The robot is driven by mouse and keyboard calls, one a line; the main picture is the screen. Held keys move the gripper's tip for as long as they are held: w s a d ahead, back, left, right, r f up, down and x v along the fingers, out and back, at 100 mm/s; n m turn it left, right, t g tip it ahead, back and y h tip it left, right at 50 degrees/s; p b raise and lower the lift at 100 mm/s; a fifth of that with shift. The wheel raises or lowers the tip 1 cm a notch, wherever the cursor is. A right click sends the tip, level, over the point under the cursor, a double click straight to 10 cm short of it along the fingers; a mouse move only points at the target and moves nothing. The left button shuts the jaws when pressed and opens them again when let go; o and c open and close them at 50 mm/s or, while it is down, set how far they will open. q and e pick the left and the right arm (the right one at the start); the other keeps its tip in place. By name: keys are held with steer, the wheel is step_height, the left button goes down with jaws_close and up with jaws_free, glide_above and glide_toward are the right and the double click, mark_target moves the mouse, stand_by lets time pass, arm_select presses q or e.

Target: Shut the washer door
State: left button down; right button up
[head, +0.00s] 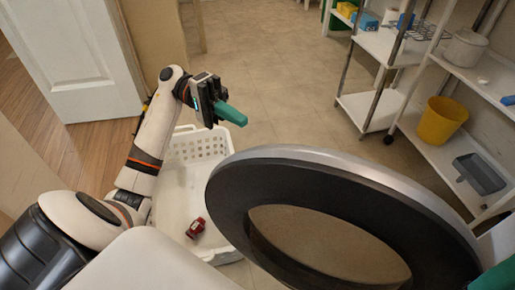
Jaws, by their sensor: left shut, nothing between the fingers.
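The washer door (243,202) is a large round ring with a black face, a silver rim and a dull centre pane. It stands open, swung out, and fills the lower right of the head view. My left gripper (231,114) has green fingers and is shut and empty. It is up and to the left of the door, apart from it, above the far end of a white basket. My right gripper does not show. The door's hinge and the washer opening are hidden.
The white laundry basket (182,180) is on the floor left of the door, with a small red item (196,228) in it. A white shelf unit (430,141) with a yellow bucket (441,121) stands at the right. The tiled floor (265,62) beyond is clear.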

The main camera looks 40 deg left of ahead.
arm_select(q)
steer(key=s+d, duration=0.4)
steer(key=d, duration=0.4)
steer(key=shift+s+d+b, duration=0.3)
steer(key=shift+s+b, duration=0.05)
steer(key=shift+b, duration=0.1)
steer(key=shift+f, duration=0.1)
